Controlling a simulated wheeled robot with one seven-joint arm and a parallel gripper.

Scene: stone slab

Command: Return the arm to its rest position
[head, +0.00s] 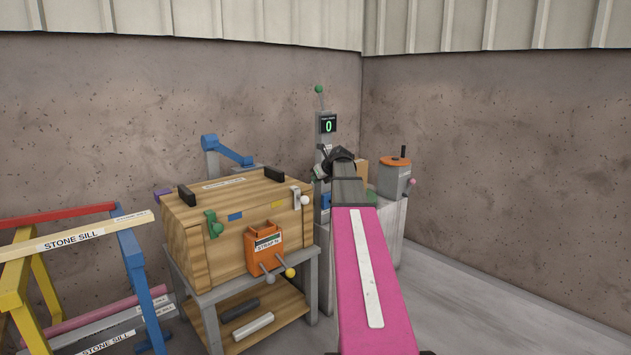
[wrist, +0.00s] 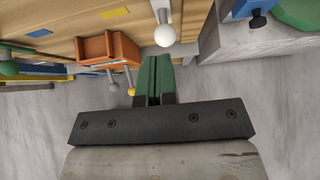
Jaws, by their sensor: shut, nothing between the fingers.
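My gripper (wrist: 154,62) shows in the wrist view as two green fingers pressed together, with nothing between them. The fingers point toward the wooden chest (head: 232,228) and the pale round knob (wrist: 165,34) on its side; I cannot tell whether they touch. In the head view my pink arm reaches forward to the right of the chest.
An orange box (head: 264,249) with levers is on the chest's front. A grey workbench (head: 388,228) stands behind my arm, bearing a grey device with an orange top (head: 394,176). A coloured rack (head: 70,262) stands at left. Floor at right is clear.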

